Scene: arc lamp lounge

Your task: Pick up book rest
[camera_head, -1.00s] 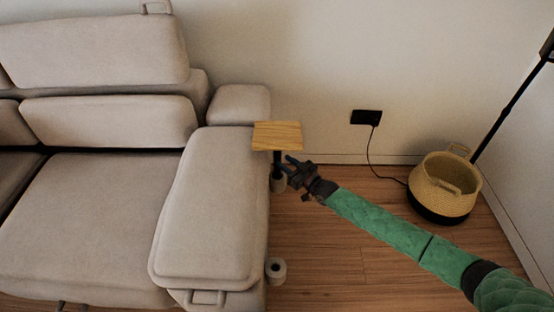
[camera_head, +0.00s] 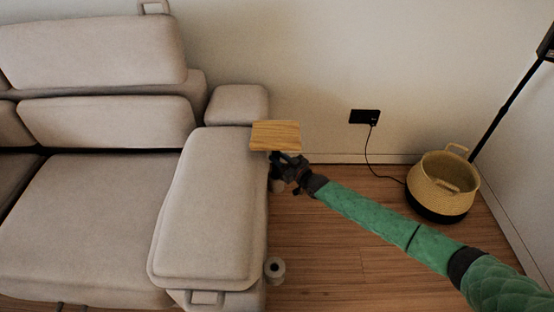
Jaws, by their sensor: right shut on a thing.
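The book rest (camera_head: 276,135) is a flat wooden board on a dark stem, beside the sofa's right armrest and near the back wall. My right gripper (camera_head: 278,161) reaches in from the right, just under the board. It is shut on the book rest at the dark stem, most of which it hides. The lower end of the stem is hard to make out. My left gripper is not in view.
A beige sofa (camera_head: 85,215) fills the left side, its armrest (camera_head: 207,210) close beside the book rest. A woven basket (camera_head: 440,187) stands at the right by a dark lamp pole (camera_head: 510,105). A small roll-like object (camera_head: 274,269) is on the floor. The wooden floor (camera_head: 345,260) is otherwise open.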

